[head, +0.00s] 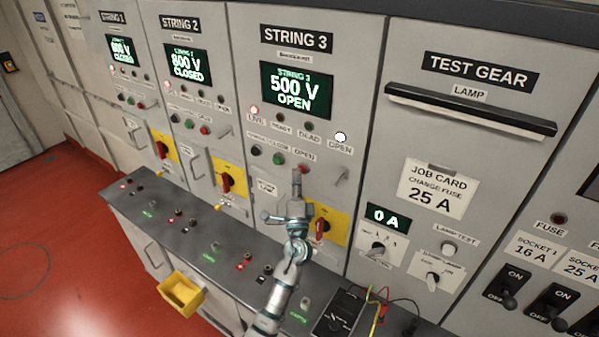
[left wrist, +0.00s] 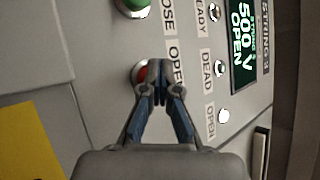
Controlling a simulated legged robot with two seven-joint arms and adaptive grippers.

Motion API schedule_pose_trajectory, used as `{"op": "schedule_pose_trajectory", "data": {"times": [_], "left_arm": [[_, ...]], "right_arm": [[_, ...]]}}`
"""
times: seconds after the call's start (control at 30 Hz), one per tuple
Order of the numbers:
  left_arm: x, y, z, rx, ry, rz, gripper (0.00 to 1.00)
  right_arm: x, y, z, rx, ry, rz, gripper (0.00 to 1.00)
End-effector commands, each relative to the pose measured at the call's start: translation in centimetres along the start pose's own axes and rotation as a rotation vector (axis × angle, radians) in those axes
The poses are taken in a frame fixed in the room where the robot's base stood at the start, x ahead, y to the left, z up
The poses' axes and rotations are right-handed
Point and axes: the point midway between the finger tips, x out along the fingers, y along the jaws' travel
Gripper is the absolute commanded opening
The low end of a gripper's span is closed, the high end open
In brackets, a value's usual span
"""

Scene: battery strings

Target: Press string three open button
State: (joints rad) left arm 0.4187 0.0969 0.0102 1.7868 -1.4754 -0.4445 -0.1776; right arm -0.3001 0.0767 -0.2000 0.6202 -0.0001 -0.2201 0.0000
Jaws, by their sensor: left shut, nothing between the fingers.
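The string 3 panel's display (head: 295,93) reads 500 V OPEN; part of it shows in the left wrist view (left wrist: 243,38). The red open button (head: 304,169) sits under the OPEN label, right of the green close button (head: 279,158). My left gripper (head: 296,175) is shut and empty, with its tips at the red button. In the left wrist view the tips (left wrist: 160,82) partly cover the red button (left wrist: 141,74); I cannot tell whether they touch it. The open lamp (head: 340,137) is lit white. My right gripper is not in view.
A red handle on a yellow plate (head: 322,226) is just below and right of my gripper. String 2's panel (head: 188,65) is to the left and the test gear panel (head: 477,72) to the right. A grey ledge (head: 220,243) runs below, with a meter (head: 340,311) on it.

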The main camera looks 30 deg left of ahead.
Motion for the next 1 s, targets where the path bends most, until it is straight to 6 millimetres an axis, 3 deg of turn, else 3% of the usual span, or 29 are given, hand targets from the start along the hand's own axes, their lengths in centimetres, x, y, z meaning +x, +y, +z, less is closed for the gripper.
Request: {"op": "schedule_pose_trajectory", "data": {"times": [1.0], "left_arm": [[0.34,0.00,-0.61,-0.002,0.004,-0.002,0.00]], "right_arm": [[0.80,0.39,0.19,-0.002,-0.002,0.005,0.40]]}}
